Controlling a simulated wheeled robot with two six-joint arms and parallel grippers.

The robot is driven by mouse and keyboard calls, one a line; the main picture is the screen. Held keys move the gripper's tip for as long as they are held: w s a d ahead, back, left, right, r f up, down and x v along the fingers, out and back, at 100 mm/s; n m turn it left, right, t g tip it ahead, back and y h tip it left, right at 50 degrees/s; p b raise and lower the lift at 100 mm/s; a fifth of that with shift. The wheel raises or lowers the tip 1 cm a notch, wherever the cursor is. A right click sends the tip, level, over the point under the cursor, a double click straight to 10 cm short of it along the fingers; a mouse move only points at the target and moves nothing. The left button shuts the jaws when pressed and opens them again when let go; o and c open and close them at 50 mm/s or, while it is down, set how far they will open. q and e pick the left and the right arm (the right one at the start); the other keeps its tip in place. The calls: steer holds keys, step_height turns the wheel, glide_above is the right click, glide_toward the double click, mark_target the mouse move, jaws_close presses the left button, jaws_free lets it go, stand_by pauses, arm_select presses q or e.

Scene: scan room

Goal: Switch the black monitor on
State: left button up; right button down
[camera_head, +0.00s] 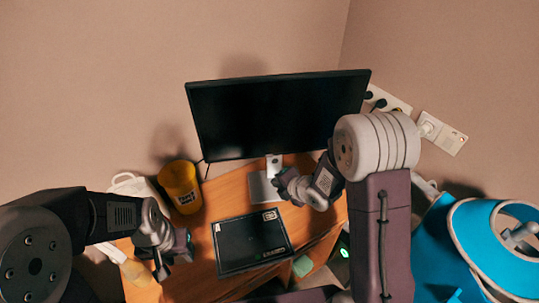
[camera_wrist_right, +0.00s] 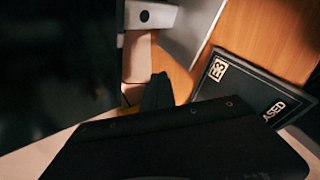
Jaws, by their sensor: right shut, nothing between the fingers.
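The black monitor (camera_head: 270,115) stands at the back of the wooden desk with a dark screen. Its grey stand foot (camera_head: 262,188) rests on the desk, and no button on it can be made out. My right gripper (camera_head: 280,184) is shut and empty, low in front of the monitor's lower edge by the stand. In the right wrist view the dark monitor (camera_wrist_right: 50,65) fills the left side, and the shut fingers (camera_wrist_right: 158,90) point toward the stand (camera_wrist_right: 138,55). Whether they touch anything cannot be told. My left gripper (camera_head: 172,264) is over the desk's front left; its finger gap is unclear.
A flat black box (camera_head: 250,243) lies on the desk in front of the stand. A yellow cup (camera_head: 180,187) and a white object (camera_head: 133,186) stand at the left. Wall sockets (camera_head: 444,133) with plugs are at the right, above a large blue object (camera_head: 490,240). A green light (camera_head: 344,253) glows below the desk.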

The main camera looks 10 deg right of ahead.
mark_target(269, 156)
steer(key=w+p, duration=0.4)
steer(key=w, duration=0.4)
steer(key=shift+w, duration=0.4)
steer(key=shift+w, duration=0.15)
stand_by(1.8)
steer(key=shift+w, duration=0.25)
